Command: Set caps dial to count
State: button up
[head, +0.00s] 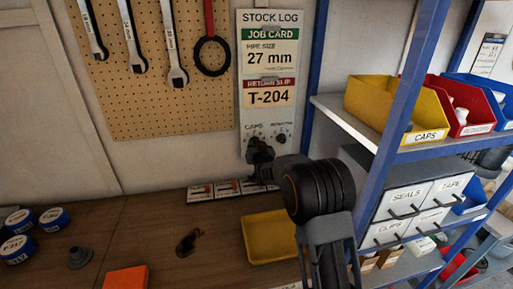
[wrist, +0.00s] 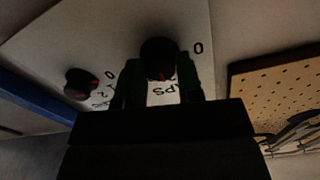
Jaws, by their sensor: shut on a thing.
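The stock log board (head: 268,60) hangs on the wall, with a job card reading 27 mm and a return slip reading T-204. At its bottom are two dials. My gripper (head: 257,146) is at the left one, under the CAPS label, and hides most of it. In the wrist view my gripper (wrist: 159,75) is shut on the dark round caps dial (wrist: 158,54), one finger on each side. A 0 shows beside it; the dial's pointer setting cannot be read. The reducers dial (wrist: 80,83) stands apart, untouched. A yellow bin labelled CAPS (head: 425,136) is on the shelf; I cannot make out its contents.
A red reducers bin (head: 466,127) stands beside the caps bin. A blue rack post (head: 405,110) rises right of my arm. Wrenches hang on the pegboard (head: 135,95). The bench holds a yellow tray (head: 265,240), an orange block (head: 126,280) and blue-rimmed tins (head: 54,219).

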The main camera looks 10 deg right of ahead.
jog(key=m+b, duration=0.7)
jog(key=b, duration=0.3)
jog(key=shift+f, duration=0.1)
jog(key=shift+m+b, duration=0.35)
jog(key=shift+m, duration=0.05)
jog(key=o, duration=0.9)
jog(key=s+b, duration=0.2)
jog(key=s, duration=1.1)
jog(key=shift+s+b, duration=0.3)
jog(key=shift+s, duration=0.1)
